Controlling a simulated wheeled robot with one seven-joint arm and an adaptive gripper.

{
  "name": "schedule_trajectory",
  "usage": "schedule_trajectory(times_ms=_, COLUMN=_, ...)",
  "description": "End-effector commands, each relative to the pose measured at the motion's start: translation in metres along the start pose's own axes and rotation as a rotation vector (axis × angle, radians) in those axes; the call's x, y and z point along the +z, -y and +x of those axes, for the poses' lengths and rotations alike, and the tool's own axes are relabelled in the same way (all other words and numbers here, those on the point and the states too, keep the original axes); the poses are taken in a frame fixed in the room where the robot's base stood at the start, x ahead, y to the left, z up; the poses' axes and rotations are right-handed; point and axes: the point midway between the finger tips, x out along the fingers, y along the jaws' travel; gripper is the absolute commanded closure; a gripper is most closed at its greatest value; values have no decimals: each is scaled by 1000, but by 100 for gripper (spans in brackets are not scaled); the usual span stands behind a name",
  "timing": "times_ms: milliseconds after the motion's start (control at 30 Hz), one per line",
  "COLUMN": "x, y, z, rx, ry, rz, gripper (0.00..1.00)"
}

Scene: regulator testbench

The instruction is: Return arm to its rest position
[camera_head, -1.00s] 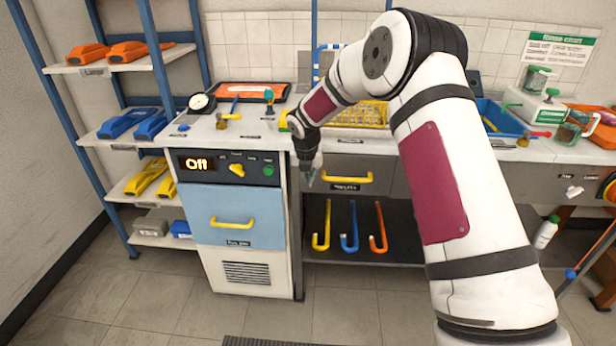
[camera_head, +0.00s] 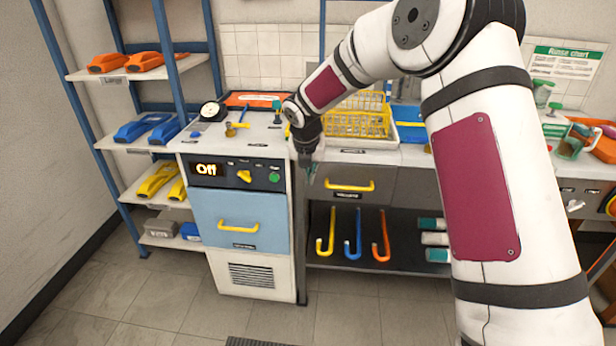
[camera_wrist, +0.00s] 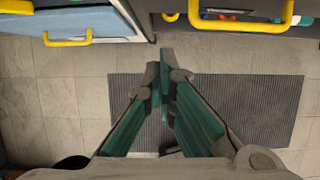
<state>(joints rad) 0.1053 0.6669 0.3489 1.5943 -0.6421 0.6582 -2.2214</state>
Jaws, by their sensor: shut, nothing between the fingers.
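My gripper (camera_head: 308,172) hangs from my white arm, pointing down in front of the grey drawer with the yellow handle (camera_head: 350,186). It is just right of the testbench cabinet (camera_head: 226,213), whose display reads "Off". In the wrist view my gripper (camera_wrist: 165,65) has its teal fingers closed together at the tips, with nothing between them. Below it lies a ribbed grey floor mat (camera_wrist: 255,100). My arm reaches across the right of the head view and hides part of the counter.
A blue shelf rack (camera_head: 138,148) with orange, blue and yellow tools stands at left. A yellow wire basket (camera_head: 358,120) stands on the counter.

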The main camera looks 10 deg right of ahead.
Motion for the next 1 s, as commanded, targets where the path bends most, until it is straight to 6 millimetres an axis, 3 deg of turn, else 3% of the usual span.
schedule_trajectory(times_ms=167, x=-4, y=10, z=-28, rx=-21, ry=4, rz=99, gripper=100)
schedule_trajectory(times_ms=267, x=-14, y=28, z=-63, rx=-51, ry=8, rz=260, gripper=100)
schedule_trajectory(times_ms=467, x=-52, y=72, z=-142, rx=-118, ry=23, rz=695, gripper=100)
schedule_trajectory(times_ms=700, x=-119, y=123, z=-221, rx=-174, ry=43, rz=1246, gripper=100)
schedule_trajectory(times_ms=1000, x=-228, y=174, z=-287, rx=-222, ry=31, rz=1947, gripper=100)
